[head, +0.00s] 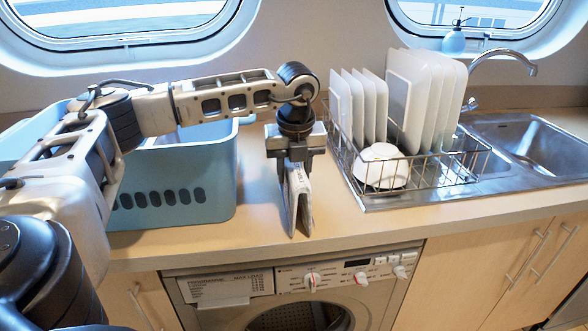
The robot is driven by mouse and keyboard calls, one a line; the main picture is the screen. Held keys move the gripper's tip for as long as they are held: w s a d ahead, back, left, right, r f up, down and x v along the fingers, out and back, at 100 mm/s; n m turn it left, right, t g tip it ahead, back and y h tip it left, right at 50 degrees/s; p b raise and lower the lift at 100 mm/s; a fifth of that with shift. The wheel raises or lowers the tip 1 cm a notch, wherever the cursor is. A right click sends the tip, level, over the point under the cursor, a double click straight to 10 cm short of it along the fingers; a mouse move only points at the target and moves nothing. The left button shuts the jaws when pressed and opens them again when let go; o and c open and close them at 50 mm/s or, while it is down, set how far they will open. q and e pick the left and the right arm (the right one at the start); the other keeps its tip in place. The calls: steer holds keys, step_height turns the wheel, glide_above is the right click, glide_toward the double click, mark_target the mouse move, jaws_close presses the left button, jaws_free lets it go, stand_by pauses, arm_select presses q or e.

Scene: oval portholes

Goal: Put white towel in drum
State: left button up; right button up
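My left gripper (297,165) points down over the counter's front edge. It is shut on the white towel (299,200), which hangs below the fingers in a narrow folded, tent-like shape. The towel's lower end is at about the counter edge; I cannot tell whether it touches the counter. The washing machine (345,283) is under the counter, with its dark round drum opening (298,318) cut off by the bottom of the picture. The inside of the drum is mostly out of view. My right gripper is not in view.
A blue basket (178,215) stands on the counter at left, partly behind my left arm. A wire dish rack (430,178) with several white plates and a white bowl (382,166) stands at right, by the steel sink (545,140). The counter (262,205) between basket and rack is clear.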

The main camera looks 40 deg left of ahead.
arm_select(q)
steer(key=shift+f, duration=0.15)
steer(key=o, duration=1.2)
